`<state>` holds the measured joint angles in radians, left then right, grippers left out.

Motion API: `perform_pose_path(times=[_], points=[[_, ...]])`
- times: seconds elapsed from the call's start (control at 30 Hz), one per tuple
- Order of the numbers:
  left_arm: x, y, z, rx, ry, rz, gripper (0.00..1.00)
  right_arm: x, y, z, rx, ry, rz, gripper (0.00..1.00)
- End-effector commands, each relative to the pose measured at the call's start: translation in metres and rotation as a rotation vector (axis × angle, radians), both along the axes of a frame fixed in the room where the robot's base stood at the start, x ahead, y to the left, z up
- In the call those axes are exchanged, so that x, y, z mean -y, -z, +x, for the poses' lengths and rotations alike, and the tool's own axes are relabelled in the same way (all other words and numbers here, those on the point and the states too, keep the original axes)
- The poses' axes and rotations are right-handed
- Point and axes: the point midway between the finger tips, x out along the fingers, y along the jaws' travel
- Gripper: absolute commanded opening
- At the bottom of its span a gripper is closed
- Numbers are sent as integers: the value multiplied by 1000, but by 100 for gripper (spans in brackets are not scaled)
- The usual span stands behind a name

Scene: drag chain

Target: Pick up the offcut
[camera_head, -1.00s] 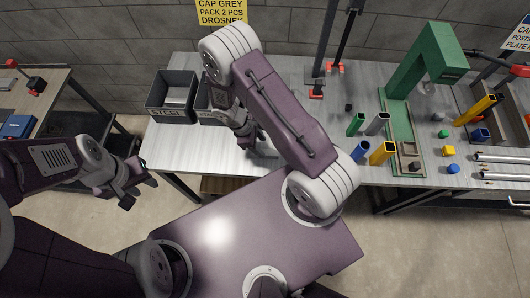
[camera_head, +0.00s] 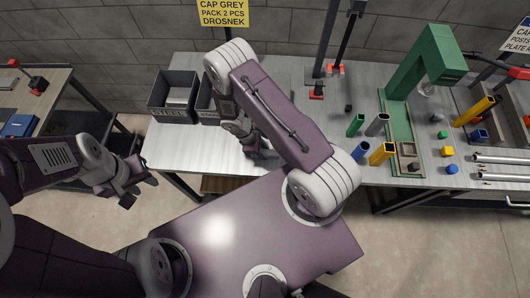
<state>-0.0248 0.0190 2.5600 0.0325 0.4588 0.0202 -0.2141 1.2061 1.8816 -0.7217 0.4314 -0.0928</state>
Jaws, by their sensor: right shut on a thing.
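My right gripper (camera_head: 256,148) is low over the bench's left part, pointing down and partly hidden by my own forearm. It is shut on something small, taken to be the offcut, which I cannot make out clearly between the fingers. My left gripper (camera_head: 144,178) is off the bench's left front corner, over the floor, with its fingers apart and empty.
A dark bin marked STEEL (camera_head: 172,111) stands at the bench's (camera_head: 185,150) back left, with a second bin (camera_head: 207,112) beside it. A green press (camera_head: 408,75), upright coloured tubes and small caps fill the right side. Bare bench lies left of my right gripper.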

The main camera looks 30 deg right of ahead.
Motion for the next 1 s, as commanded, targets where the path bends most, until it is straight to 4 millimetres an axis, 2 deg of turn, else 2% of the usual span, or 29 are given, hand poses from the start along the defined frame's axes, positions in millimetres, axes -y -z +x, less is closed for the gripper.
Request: perform_pose_path(times=[0.17,0.27,0.43,0.8,1.0], points=[[0,1,0,0,0,0,36,0,-3,0,1,0,0,0],[0,3,0,0,0,0,36,0,-13,1,1,1,-1,0],[0,9,0,0,0,0,36,-1,-43,-2,3,0,1,0],[0,25,0,0,0,0,36,-27,-93,-84,1,-4,1,0],[0,25,0,0,0,0,36,-34,-108,-108,0,-2,0,0]])
